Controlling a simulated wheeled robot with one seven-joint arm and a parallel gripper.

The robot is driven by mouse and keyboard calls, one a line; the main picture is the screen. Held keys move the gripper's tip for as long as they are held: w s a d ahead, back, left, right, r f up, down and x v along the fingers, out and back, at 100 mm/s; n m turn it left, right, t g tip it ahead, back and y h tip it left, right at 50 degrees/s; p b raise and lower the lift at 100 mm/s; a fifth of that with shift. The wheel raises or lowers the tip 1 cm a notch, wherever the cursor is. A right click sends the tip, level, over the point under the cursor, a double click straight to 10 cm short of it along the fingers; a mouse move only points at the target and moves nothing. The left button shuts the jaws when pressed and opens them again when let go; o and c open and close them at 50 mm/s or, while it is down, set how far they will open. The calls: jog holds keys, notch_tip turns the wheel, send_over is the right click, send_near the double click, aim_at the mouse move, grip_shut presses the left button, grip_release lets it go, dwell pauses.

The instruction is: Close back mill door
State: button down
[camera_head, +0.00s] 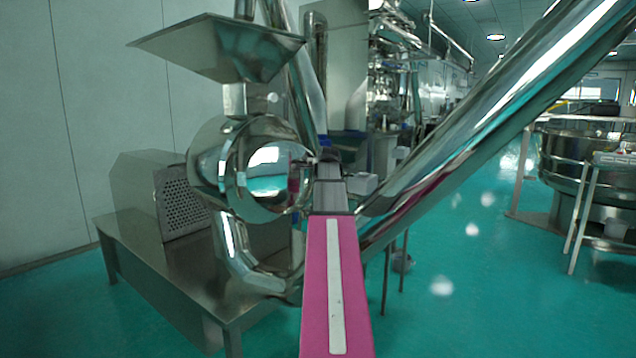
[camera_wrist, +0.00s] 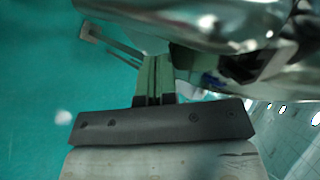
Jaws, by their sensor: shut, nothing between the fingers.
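The mill (camera_head: 215,150) is a polished metal machine with a round drum, on a steel table at the left of the head view. Its round, mirror-like front face (camera_head: 270,180) appears to be the door; whether it is closed or ajar I cannot tell. My gripper (camera_head: 326,153) is at the right edge of this drum, at the end of my pink arm. In the wrist view my gripper's greenish fingers (camera_wrist: 154,72) are together and empty. A shiny curved metal part (camera_wrist: 225,22) lies just beyond the fingertips; I cannot tell whether they touch it.
A hopper (camera_head: 220,48) sits above the drum. A thick slanted metal pipe (camera_head: 480,120) crosses to the right of my arm. The steel table (camera_head: 165,270) stands below the mill. Green floor (camera_head: 470,290) is open at the lower right, before a round sieve (camera_head: 575,150).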

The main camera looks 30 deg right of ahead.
jog(key=w+d+n+y, duration=0.2)
jog(key=w+n+y, duration=0.1)
jog(key=w, duration=1)
jog(key=w+d+n+g+y, duration=0.1)
jog(key=w+n+y, duration=0.3)
jog(key=w, duration=1)
jog(key=shift+w+d+n, duration=0.15)
jog(key=shift+d+n, duration=0.4)
jog(key=shift+n, duration=0.35)
